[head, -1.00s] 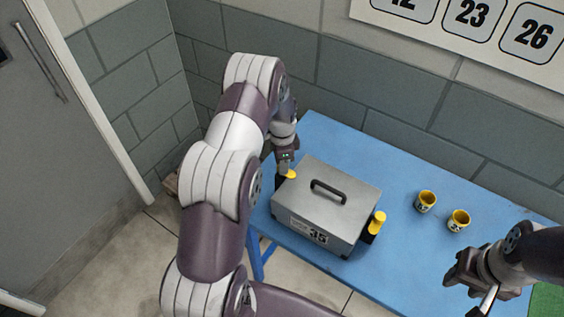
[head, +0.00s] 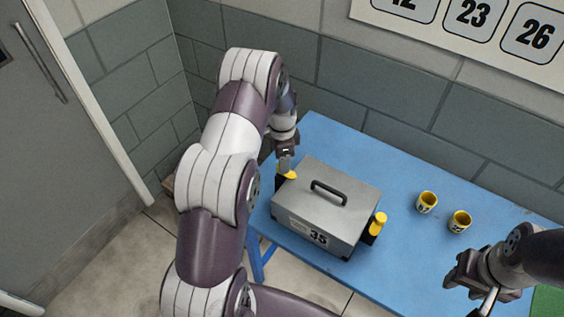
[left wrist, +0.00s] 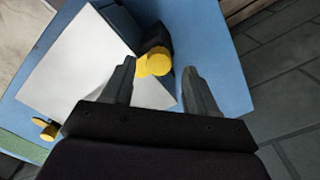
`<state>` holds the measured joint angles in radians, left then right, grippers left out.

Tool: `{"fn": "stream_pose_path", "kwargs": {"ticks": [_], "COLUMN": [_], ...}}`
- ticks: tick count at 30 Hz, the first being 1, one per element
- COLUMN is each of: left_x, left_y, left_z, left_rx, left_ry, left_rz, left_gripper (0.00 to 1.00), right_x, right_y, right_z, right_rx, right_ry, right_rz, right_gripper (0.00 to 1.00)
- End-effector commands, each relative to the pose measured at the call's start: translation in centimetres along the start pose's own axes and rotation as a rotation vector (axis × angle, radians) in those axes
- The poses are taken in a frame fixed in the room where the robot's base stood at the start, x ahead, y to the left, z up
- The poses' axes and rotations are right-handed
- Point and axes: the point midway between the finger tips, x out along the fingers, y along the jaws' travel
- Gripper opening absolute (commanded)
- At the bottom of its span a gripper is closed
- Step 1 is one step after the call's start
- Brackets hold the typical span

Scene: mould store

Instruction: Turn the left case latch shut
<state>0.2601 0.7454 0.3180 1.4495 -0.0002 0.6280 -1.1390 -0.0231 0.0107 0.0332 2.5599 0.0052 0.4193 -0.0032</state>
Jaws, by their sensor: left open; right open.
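A grey case (head: 325,213) with a black top handle (head: 328,191) and the number 35 on its front stands on the blue table. Its left latch (head: 287,174), a yellow knob on a black mount, is at the case's left side, partly hidden by my left gripper (head: 285,165). In the left wrist view the yellow latch knob (left wrist: 155,63) lies between and just beyond the open fingers (left wrist: 160,85); I cannot tell whether they touch it. The right latch (head: 378,223), also yellow on black, is on the case's right side. My right gripper (head: 464,276) is open and empty at the right.
Two yellow cups (head: 426,202) (head: 459,221) stand right of the case on the blue table (head: 345,137). A block wall rises behind the table. A grey door (head: 60,150) is at the left, and a green patch (head: 546,302) shows at the lower right.

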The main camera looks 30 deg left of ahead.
Motion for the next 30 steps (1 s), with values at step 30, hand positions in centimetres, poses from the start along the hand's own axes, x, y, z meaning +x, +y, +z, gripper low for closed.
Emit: {"fn": "stream_pose_path", "kwargs": {"ticks": [30], "left_x": [-10.5], "left_y": [0.0], "left_z": [0.0], "left_rx": [-0.008], "left_ry": [0.001], "left_rz": [-0.002], "left_gripper": [0.58], "right_x": [2.5], "right_y": [0.0], "right_z": [0.3], "right_rx": [0.000], "right_ry": [0.000], "right_rz": [0.000], "right_gripper": [0.43]}}
